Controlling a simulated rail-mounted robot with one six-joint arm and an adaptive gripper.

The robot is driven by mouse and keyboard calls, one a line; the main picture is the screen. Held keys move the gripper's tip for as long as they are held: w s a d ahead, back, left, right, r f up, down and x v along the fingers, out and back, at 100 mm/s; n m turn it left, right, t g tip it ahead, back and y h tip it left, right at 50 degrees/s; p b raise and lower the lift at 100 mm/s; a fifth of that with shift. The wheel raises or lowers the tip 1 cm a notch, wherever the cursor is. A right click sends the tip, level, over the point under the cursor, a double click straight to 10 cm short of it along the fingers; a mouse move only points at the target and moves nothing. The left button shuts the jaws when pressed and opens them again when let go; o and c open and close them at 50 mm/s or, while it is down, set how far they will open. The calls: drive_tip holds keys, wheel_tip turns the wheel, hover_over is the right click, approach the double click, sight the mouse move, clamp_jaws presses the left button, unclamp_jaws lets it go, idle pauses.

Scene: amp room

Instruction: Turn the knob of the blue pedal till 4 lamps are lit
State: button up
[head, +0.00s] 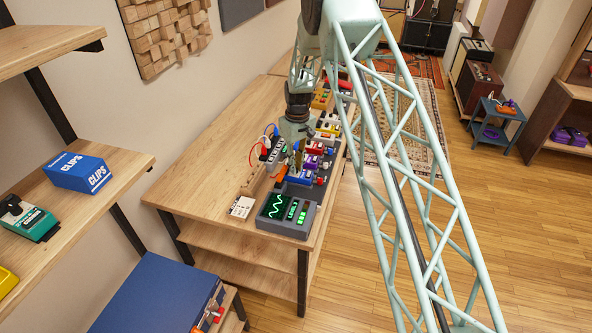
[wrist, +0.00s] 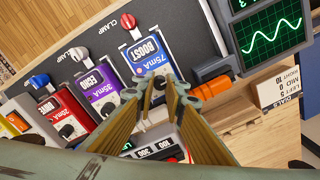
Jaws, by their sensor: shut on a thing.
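The blue pedal (wrist: 139,62), labelled BOOST 75mA, lies on the dark board in the wrist view, with a red-topped clamp lever (wrist: 128,22) at its far edge. My gripper (wrist: 166,82) is at the pedal's near end, its two fingers close together and shut on the knob. I cannot make out lit lamps on the blue pedal. In the head view my gripper (head: 296,168) reaches down to the row of pedals on the bench and hides much of the blue pedal.
A purple pedal (wrist: 101,88) and a red pedal (wrist: 68,110) stand beside the blue one. An orange plug (wrist: 212,80) sits on its other side. A scope with a green wave (head: 277,206) stands at the bench's near end. A power box (wrist: 155,145) lies close by.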

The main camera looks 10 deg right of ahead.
drive_tip(key=shift+m, duration=0.6)
drive_tip(key=o, duration=0.8)
drive_tip(key=shift+o, duration=0.2)
drive_tip(key=shift+r, duration=0.15)
drive_tip(key=shift+d+r, duration=0.1)
drive_tip(key=shift+r, duration=3.8)
